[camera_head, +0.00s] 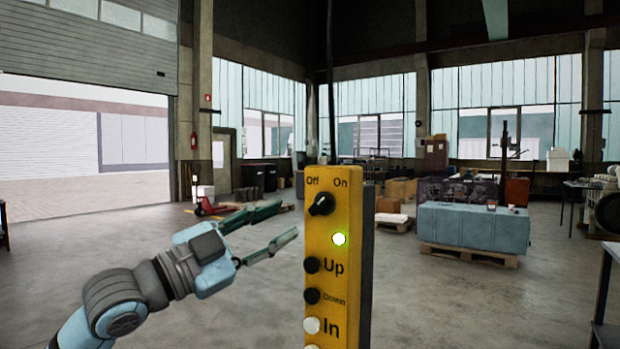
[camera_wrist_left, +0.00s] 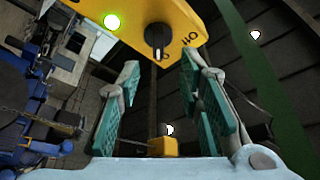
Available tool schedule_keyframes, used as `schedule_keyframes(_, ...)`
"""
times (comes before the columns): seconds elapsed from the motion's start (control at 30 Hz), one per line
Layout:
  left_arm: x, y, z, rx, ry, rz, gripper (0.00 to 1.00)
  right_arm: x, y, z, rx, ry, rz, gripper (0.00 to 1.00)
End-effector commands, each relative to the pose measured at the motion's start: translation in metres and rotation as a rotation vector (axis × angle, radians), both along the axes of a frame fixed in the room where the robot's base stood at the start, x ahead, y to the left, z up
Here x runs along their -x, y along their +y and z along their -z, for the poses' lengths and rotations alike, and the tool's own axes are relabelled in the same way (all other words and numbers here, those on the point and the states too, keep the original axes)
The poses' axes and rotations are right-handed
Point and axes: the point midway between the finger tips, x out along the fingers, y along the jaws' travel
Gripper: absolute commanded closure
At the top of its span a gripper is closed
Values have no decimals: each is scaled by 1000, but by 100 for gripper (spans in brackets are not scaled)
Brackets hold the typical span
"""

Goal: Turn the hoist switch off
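The yellow hoist control box (camera_head: 345,235) hangs upright in the middle of the head view. Its black rotary switch (camera_head: 321,204) sits under the labels Off and On, and its pointer leans up and right, toward On. The green lamp (camera_head: 340,239) below it is lit. My left gripper (camera_head: 288,220) is open and empty, just left of the box. In the left wrist view the switch (camera_wrist_left: 157,40) shows ahead, between the spread fingers (camera_wrist_left: 160,68) and apart from them. The lit lamp (camera_wrist_left: 112,22) shows there too. My right gripper is not in view.
Black buttons Up (camera_head: 312,265) and Down (camera_head: 312,296) and a white In button (camera_head: 312,325) sit lower on the box. A cable (camera_head: 330,110) runs up from it. A blue covered block (camera_head: 475,227) on a pallet stands behind right. The floor around is open.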

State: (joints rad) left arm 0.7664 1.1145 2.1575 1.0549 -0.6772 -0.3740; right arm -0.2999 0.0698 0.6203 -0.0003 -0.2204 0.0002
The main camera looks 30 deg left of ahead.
Motion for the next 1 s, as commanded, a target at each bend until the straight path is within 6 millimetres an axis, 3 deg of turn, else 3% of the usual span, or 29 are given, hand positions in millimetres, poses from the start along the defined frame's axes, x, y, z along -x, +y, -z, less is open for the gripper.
schedule_keyframes(0.1,-18,-11,-12,7,1,9,67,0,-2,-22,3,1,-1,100)
schedule_keyframes(0.4,-61,-28,-19,4,2,1,67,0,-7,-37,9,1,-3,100)
schedule_keyframes(0.73,-68,-32,-19,-1,3,2,67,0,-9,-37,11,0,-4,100)
schedule_keyframes(0.77,-68,-32,-19,-1,3,2,68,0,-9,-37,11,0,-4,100)
schedule_keyframes(0.97,-68,-32,-19,0,4,2,100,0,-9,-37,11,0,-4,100)
schedule_keyframes(1.0,-68,-32,-18,0,3,3,100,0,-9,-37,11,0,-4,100)
